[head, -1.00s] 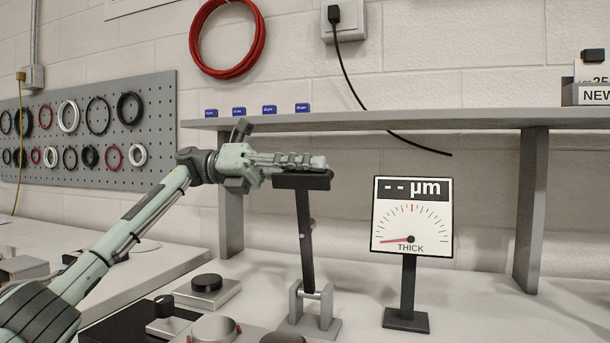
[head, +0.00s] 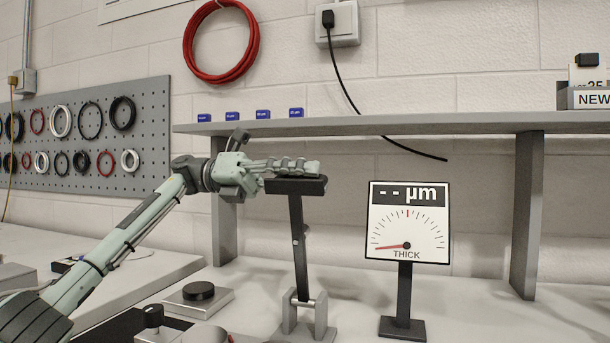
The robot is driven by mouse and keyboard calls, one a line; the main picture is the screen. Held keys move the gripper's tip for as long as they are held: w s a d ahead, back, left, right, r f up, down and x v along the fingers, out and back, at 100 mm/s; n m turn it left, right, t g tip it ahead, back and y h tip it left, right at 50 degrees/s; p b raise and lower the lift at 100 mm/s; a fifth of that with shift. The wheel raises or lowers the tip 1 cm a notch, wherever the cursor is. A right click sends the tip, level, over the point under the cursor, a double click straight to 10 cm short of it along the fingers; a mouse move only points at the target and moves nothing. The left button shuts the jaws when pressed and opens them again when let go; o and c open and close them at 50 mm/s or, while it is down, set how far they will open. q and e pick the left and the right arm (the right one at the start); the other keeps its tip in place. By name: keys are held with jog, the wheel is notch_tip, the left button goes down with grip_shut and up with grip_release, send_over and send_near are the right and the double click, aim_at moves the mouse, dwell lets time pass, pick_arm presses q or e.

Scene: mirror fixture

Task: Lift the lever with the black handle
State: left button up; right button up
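The lever (head: 299,243) stands nearly upright in the head view, pivoted in a grey bracket (head: 305,315) on the bench. Its black handle (head: 297,186) is a crossbar at the top. My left gripper (head: 300,166) reaches in from the left and lies level along the top of the handle, seeming to touch it. The fingers are seen from the side, so I cannot tell whether they are open or shut. My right gripper is not in view.
A thickness gauge (head: 407,240) on a black stand is right of the lever. A grey shelf (head: 400,124) runs above and behind. A black knob on a plate (head: 199,292) and more knobs sit at the lower left. A black cable (head: 365,100) hangs behind.

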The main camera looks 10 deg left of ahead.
pick_arm(q)
jog(key=shift+f, duration=0.3)
jog(key=w+a, duration=0.2)
jog(key=a, duration=1)
jog(key=shift+w+r, duration=0.15)
jog(key=shift+r, duration=0.05)
jog(key=shift+d, duration=0.1)
